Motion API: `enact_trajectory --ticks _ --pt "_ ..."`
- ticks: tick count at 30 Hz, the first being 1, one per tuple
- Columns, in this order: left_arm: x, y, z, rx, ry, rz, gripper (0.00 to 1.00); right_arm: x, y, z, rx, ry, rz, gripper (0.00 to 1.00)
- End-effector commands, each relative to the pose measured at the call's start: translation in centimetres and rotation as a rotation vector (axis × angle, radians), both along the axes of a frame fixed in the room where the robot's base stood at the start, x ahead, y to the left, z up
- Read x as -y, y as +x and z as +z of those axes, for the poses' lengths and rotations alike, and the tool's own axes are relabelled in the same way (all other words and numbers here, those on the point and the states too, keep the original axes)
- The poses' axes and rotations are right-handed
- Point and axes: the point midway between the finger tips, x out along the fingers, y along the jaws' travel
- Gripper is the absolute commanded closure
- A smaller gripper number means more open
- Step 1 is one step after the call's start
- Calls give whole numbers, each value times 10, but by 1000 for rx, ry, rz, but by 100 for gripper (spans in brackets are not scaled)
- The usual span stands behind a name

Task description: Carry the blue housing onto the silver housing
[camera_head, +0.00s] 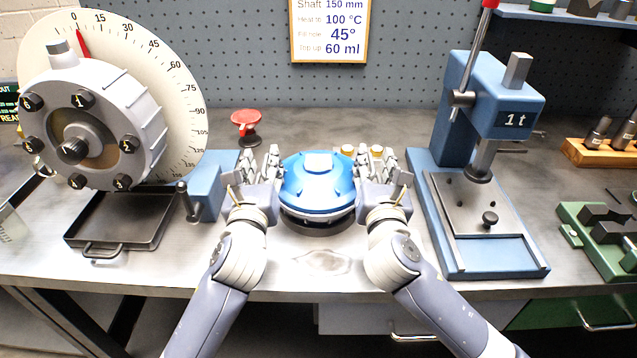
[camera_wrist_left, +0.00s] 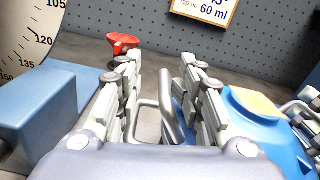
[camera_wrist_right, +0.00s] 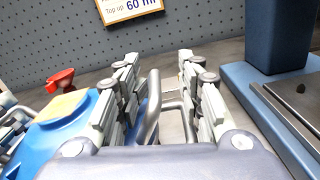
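The blue housing (camera_head: 318,190) sits upright on a dark round base (camera_head: 318,226) at the middle of the bench. The silver housing (camera_head: 130,115) is mounted on its side at the left, in front of a large dial, with numbered bolts around its face. My left gripper (camera_head: 262,168) is at the blue housing's left side, and my right gripper (camera_head: 374,168) at its right side. In each wrist view a metal handle stands between parted fingers, the left handle (camera_wrist_left: 168,105) and the right handle (camera_wrist_right: 152,105). Both grippers look open around these handles, with gaps showing.
A dark tray (camera_head: 120,222) lies below the silver housing. A red funnel-like item (camera_head: 245,120) stands behind my left gripper. A blue press (camera_head: 470,170) stands close to the right of my right gripper. The bench front centre is clear.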

Motion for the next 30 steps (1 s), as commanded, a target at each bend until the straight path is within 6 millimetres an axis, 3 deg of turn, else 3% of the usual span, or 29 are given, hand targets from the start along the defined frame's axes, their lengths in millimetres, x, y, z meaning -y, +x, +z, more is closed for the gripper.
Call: enact_trajectory --ticks 11,24,30 --pt "4 -11 2 5 -7 -10 65 -5 -1 1 0 8 11 65" --pt "1 -96 2 2 -5 -9 65 -6 -2 0 0 9 13 65" --pt "0 -117 2 3 -4 -7 65 -6 -2 0 0 10 14 65"
